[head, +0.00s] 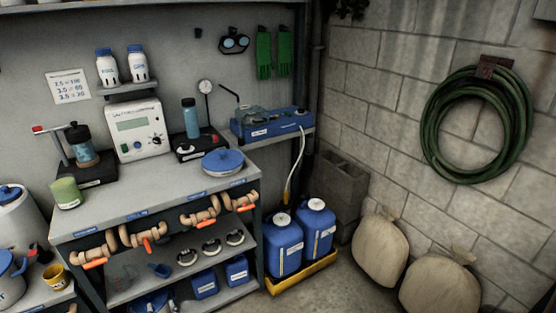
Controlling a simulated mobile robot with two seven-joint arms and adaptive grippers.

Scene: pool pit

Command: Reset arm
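Neither of my arms nor grippers shows in the head view. A grey workbench (150,195) stands ahead at the left.
Two blue canisters (284,245) stand in a yellow tray (303,273) on the floor. Two tan sacks (380,248) lean by the block wall. A green hose (436,125) hangs there. Pipes with orange handles (200,211) line the bench front.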

